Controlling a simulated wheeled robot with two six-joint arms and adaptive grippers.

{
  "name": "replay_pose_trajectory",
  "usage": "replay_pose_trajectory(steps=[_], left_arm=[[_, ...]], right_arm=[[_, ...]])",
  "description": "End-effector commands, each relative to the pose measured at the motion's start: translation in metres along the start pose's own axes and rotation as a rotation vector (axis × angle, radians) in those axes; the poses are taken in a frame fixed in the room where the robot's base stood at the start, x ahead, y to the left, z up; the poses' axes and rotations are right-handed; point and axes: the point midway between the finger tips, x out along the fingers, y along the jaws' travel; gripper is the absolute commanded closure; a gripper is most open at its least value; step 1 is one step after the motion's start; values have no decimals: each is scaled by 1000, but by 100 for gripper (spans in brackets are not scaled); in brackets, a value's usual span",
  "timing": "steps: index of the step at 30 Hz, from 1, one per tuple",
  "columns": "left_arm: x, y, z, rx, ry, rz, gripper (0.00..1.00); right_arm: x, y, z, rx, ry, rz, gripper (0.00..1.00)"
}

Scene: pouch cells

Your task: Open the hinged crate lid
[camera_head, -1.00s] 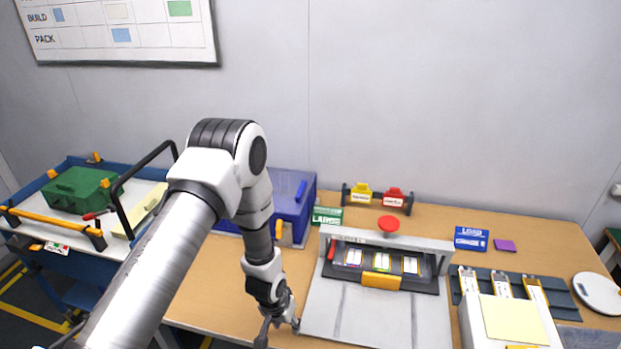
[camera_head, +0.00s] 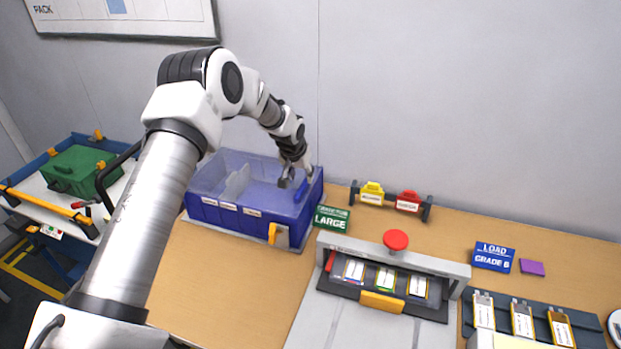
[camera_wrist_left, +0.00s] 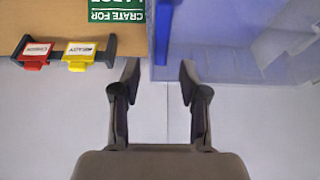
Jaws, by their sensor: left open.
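The blue crate (camera_head: 228,214) stands at the back left of the table, with white dividers inside. Its see-through bluish lid (camera_head: 262,189) looks shut. A darker blue bar handle (camera_head: 301,191) lies along the lid's right side, and it also shows in the left wrist view (camera_wrist_left: 163,32). An orange latch (camera_head: 272,233) is on the crate's front. My left gripper (camera_head: 296,178) is open and empty at the handle's far end, above the lid. In the left wrist view, the fingers (camera_wrist_left: 157,76) are spread to either side of the handle's line. My right gripper is not in view.
A green "LARGE" sign (camera_head: 331,219) stands right of the crate. A rack with a yellow block (camera_head: 372,190) and a red block (camera_head: 408,200) stands behind it. A press with a red knob (camera_head: 396,239) is at front right. The table left of the press is clear.

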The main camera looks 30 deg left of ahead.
Motion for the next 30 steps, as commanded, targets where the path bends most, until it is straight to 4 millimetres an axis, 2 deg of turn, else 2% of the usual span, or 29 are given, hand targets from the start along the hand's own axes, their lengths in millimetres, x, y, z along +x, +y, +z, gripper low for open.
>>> replay_pose_trajectory(steps=[3,9,12,18,19,22,23,30], left_arm=[[22,0,0,0,-3,-2,56],[57,0,0,1,-1,-2,56],[65,0,0,2,0,-1,56],[66,0,1,2,0,0,56],[66,0,1,1,0,0,60],[66,0,1,1,0,0,95],[66,0,1,1,0,0,100],[65,1,1,0,0,1,100]], right_arm=[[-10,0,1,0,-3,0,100],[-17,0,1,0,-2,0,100],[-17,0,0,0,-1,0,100],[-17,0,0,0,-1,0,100],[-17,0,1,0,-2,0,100],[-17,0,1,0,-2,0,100],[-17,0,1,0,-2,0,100],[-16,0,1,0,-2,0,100]])
